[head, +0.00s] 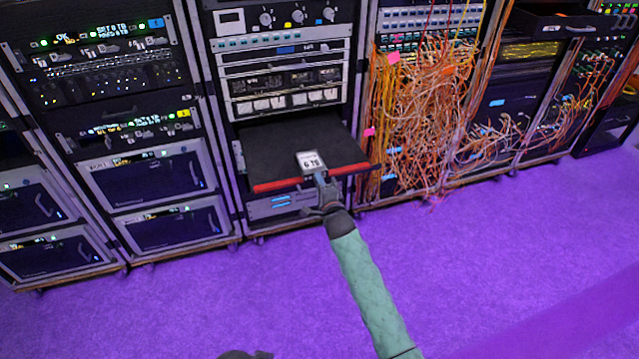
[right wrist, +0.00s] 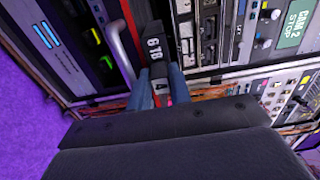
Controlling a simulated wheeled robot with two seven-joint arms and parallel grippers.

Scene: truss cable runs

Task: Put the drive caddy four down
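The drive caddy (head: 309,161), a small dark block with a white label and dark lettering, is at the red front edge of a pulled-out black shelf (head: 290,143) in the middle rack. My right gripper (head: 321,180) is at its near end. In the right wrist view, the caddy (right wrist: 154,44) stands out beyond the fingertips, with its near end between the two blue-grey fingers (right wrist: 162,86), which look closed on it. I cannot tell whether the caddy touches the shelf or is held just above it.
Racks with lit panels (head: 120,130) stand to the left. A dense tangle of orange and white cables (head: 430,110) hangs right of the shelf. Another drawer (head: 560,22) is out at the upper right. The purple floor (head: 180,310) in front is clear.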

